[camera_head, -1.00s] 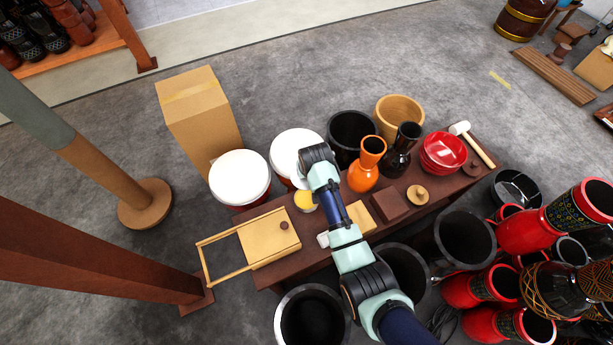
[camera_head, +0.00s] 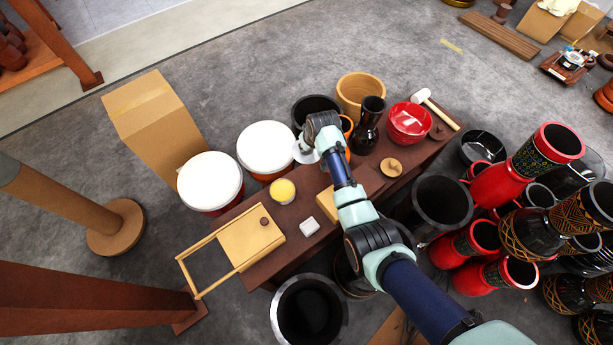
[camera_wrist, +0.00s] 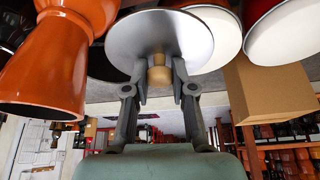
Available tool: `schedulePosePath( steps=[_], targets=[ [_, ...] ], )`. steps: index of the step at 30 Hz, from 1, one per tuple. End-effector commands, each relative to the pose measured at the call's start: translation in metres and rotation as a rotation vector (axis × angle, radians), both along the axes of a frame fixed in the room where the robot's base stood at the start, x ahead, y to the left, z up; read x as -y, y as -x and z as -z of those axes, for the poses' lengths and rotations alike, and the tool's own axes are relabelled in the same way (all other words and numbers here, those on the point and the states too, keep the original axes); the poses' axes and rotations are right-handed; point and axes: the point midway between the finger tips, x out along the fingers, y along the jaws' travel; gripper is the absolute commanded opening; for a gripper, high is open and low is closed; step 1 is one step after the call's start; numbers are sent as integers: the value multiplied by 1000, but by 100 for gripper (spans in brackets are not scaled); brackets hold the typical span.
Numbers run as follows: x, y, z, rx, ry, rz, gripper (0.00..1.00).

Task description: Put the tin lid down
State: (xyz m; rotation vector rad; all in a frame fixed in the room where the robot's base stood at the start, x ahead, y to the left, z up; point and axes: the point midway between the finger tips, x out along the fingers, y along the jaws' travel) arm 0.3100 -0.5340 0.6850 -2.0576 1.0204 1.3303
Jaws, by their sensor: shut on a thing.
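The tin lid (camera_wrist: 158,32) is a pale silver disc with a wooden knob (camera_wrist: 159,72). My gripper (camera_wrist: 159,78) is shut on the knob in the wrist view. In the head view the lid (camera_head: 304,153) shows partly beside my wrist, above the back of the dark bench near the orange goblet drum; my arm hides the rest. I cannot tell its height above the bench. A small open tin with yellow contents (camera_head: 283,190) stands on the bench, left of and nearer than the lid.
White-headed drums (camera_head: 266,147) stand behind the bench. An orange goblet drum (camera_wrist: 50,55) and a black vase-shaped drum (camera_head: 369,125) are close to my wrist. A wooden sliding-lid box (camera_head: 250,240) and a white block (camera_head: 310,227) lie on the bench, with bare surface between.

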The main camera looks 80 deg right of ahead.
Motion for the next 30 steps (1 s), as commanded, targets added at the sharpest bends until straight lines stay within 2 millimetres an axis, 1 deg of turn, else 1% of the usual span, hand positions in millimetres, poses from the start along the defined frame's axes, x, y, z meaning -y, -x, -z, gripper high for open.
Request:
schedulePosePath(
  steps=[1,3,9,12,15,20,23,27,30],
  targets=[
    [-1,1,24,-2,-4,0,0],
    [-1,0,48,-2,-5,0,0],
    [-1,0,112,-2,-4,0,0],
    [-1,0,133,-1,-2,0,0],
    [-1,0,143,-1,-2,0,0],
    [-1,0,144,0,0,0,0],
    [-1,0,156,-1,-2,0,0],
    [-1,0,184,-1,-2,0,0],
    [0,-1,187,0,0,0,0]
  ],
)
